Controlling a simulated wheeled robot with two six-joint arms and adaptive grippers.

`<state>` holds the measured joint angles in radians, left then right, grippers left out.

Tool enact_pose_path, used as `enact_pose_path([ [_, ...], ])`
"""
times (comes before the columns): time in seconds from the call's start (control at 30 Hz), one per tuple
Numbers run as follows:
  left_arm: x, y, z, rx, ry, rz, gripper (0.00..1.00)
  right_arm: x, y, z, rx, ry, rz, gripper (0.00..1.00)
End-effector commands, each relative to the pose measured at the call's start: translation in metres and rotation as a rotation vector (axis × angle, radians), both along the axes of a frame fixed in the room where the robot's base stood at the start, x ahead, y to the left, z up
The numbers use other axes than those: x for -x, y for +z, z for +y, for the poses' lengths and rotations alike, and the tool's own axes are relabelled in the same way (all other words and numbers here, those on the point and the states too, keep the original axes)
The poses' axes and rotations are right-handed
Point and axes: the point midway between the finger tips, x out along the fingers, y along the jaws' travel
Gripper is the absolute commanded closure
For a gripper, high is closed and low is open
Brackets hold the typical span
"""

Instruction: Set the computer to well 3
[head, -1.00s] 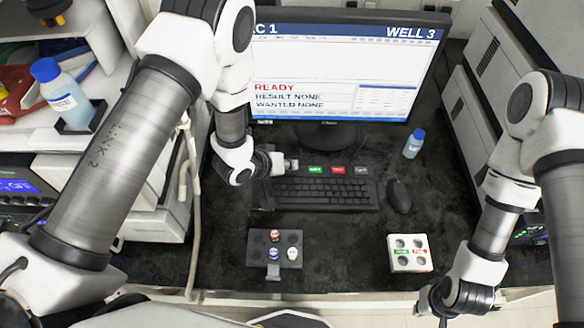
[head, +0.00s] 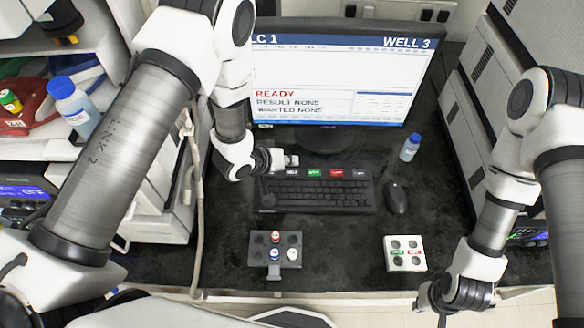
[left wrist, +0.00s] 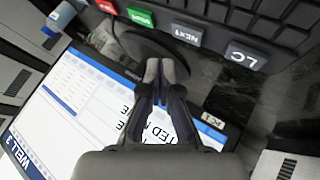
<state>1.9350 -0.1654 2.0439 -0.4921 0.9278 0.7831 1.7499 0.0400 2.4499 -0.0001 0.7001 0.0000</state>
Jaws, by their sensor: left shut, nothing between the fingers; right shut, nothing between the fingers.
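The computer monitor (head: 320,75) reads WELL 3 at top right, with READY, RESULT NONE and WANTED NONE below. A row of keys runs along the far edge of the keyboard (head: 318,194): a dark key (head: 292,172), a green key (head: 314,172), a red key (head: 336,173) and another dark key (head: 360,173). The left wrist view shows dark keys marked NEXT (left wrist: 186,33) and LC (left wrist: 243,53). My left gripper (head: 291,160) is shut and empty, just behind the left dark keys. My right gripper (head: 440,308) is shut at the lower right, away from the computer.
A mouse (head: 396,198) lies right of the keyboard. A dark rack (head: 262,249) with several capped vials and a white tray (head: 405,265) stand near the front edge. A blue-capped bottle (head: 409,147) stands right of the monitor.

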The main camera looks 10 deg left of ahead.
Motion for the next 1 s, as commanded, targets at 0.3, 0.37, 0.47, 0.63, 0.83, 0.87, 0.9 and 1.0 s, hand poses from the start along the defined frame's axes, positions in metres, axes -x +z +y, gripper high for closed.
enact_pose_path([
  [0.3,0.000,0.032,0.000,0.000,0.000,0.000,1.00,0.000,0.029,0.000,0.000,0.000,0.000,1.00],
  [0.37,0.000,0.031,0.000,0.000,0.000,0.000,1.00,0.000,0.028,0.000,0.000,0.000,0.000,1.00],
  [0.47,0.000,0.030,0.000,0.000,0.000,0.000,1.00,0.000,0.027,0.000,0.000,0.000,0.000,1.00],
  [0.63,0.000,0.030,0.000,0.000,0.000,0.000,1.00,0.000,0.027,0.000,0.000,0.000,0.000,1.00],
  [0.83,0.000,0.030,0.000,0.000,0.000,0.000,1.00,0.000,0.027,0.000,0.000,0.000,0.000,1.00],
  [0.87,0.000,0.030,0.000,0.000,0.000,0.000,1.00,0.000,0.027,0.000,0.000,0.000,0.000,1.00],
  [0.9,0.000,0.030,0.000,0.000,0.000,0.000,1.00,0.000,0.027,0.000,0.000,0.000,0.000,1.00],
  [1.0,0.000,0.030,0.000,0.000,0.000,0.000,1.00,0.000,0.027,0.000,0.000,0.000,0.000,1.00],
])
